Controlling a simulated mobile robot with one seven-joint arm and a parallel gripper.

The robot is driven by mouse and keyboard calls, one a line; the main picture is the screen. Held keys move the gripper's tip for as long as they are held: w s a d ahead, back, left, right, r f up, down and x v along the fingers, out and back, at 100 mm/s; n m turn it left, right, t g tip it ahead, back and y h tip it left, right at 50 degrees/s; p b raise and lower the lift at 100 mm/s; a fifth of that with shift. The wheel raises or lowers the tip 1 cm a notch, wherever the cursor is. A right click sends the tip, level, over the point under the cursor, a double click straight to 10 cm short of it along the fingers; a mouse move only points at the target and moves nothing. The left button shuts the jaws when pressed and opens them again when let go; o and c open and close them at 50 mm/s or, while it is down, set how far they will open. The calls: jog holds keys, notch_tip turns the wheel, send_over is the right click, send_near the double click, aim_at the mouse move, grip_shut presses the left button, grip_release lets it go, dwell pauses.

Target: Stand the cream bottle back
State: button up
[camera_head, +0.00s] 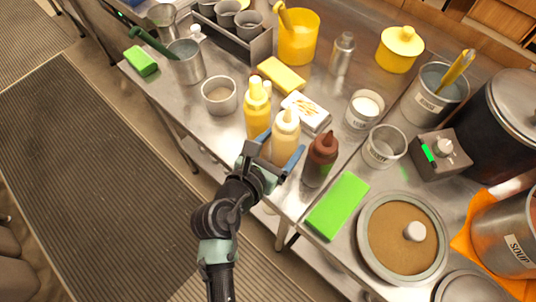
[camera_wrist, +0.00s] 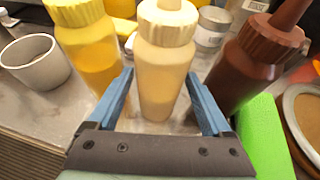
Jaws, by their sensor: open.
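The cream bottle (camera_head: 285,137) stands upright on the steel counter, between the yellow bottle (camera_head: 257,110) on its left and the brown bottle (camera_head: 320,158) on its right. My gripper (camera_head: 276,160) is open at the cream bottle. In the wrist view, the blue fingers of my gripper (camera_wrist: 164,100) lie on either side of the cream bottle (camera_wrist: 163,75), with a gap visible on each side. The yellow bottle (camera_wrist: 85,45) and brown bottle (camera_wrist: 250,62) stand close outside the fingers. The cream bottle's base is partly hidden by my gripper in the head view.
A green block (camera_head: 338,205) lies right of the brown bottle, and a grey cup (camera_head: 220,95) stands left of the yellow bottle. A white box (camera_head: 306,112) and yellow block (camera_head: 282,75) lie behind the bottles. The counter's front edge is close to my arm.

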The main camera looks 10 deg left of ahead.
jog(key=v, duration=0.7)
jog(key=shift+s+r, duration=0.2)
jog(key=shift+s, duration=0.05)
jog(key=shift+a, duration=0.15)
